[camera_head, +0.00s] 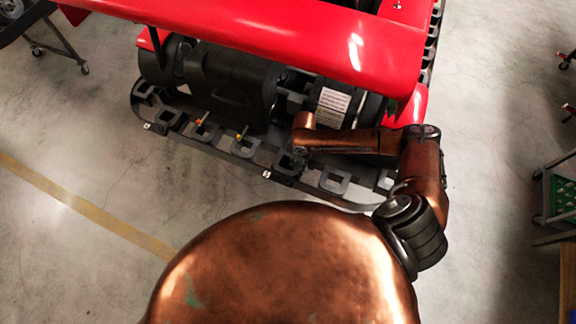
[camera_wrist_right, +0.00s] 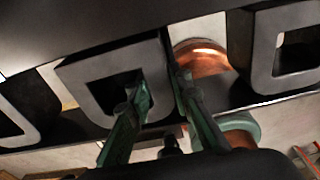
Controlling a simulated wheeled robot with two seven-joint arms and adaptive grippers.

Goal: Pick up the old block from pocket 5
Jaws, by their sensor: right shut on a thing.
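A row of grey, square, ring-shaped blocks sits along the dark rail (camera_head: 225,147) at the edge of the red kart. My right gripper (camera_head: 290,163) is down at the old block (camera_head: 283,161), fifth from the left, and partly hides it. In the right wrist view the green fingers (camera_wrist_right: 163,98) straddle one side wall of this grey block (camera_wrist_right: 82,75). One finger is in its square opening, the other is outside. The gripper is shut on that wall. The block appears level with its neighbours; whether it is clear of its pocket cannot be told. My left gripper is out of view.
The kart's red bodywork (camera_head: 270,22) overhangs black machinery (camera_head: 230,80) behind the rail. A neighbouring grey block (camera_head: 333,182) stands to the right. Small yellow and orange bits show near the rail's left part. A rack with green bins (camera_head: 560,195) is far right.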

